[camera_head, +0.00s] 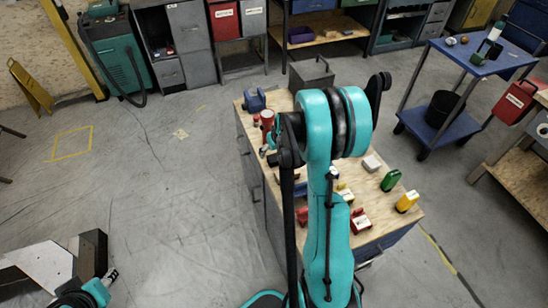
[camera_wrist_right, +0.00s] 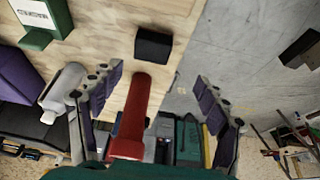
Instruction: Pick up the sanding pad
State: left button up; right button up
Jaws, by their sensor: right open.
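I cannot tell for sure which thing is the sanding pad. A small black block (camera_wrist_right: 153,45) lies on the wooden bench top in the right wrist view, and a pale grey block (camera_head: 371,162) lies on the bench in the head view. My right gripper (camera_wrist_right: 159,85) is open, with its fingers well apart. A red rod-like thing (camera_wrist_right: 132,112) shows between the fingers, with the black block beyond it. I see nothing gripped. In the head view my teal right arm hides the middle of the bench. Part of my left gripper (camera_head: 110,278) shows at the lower left.
The bench (camera_head: 405,222) carries a green bottle-like thing (camera_head: 391,180), a yellow one (camera_head: 407,201), a red thing (camera_head: 360,220) and a blue thing (camera_head: 254,100). A grey box (camera_head: 311,76) stands behind. A blue cart (camera_head: 462,60) is at right.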

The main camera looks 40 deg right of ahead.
aim_at(275, 158)
jog(key=f, duration=0.1)
jog(key=d+f, duration=0.1)
jog(key=f+b, duration=0.1)
jog(key=shift+w+d+f, duration=0.25)
jog(key=shift+d+f, duration=0.05)
jog(key=shift+f, duration=0.05)
jog(key=b+x, duration=0.2)
jog(key=x, duration=0.3)
jog(key=shift+b, duration=0.3)
pick_arm(q)
jog(key=f, duration=0.3)
jog(key=shift+s+d, duration=0.1)
jog(key=shift+s, duration=0.2)
pick_arm(e)
jog(key=shift+r, duration=0.1)
jog(key=shift+c, duration=1.3)
jog(key=c, duration=0.9)
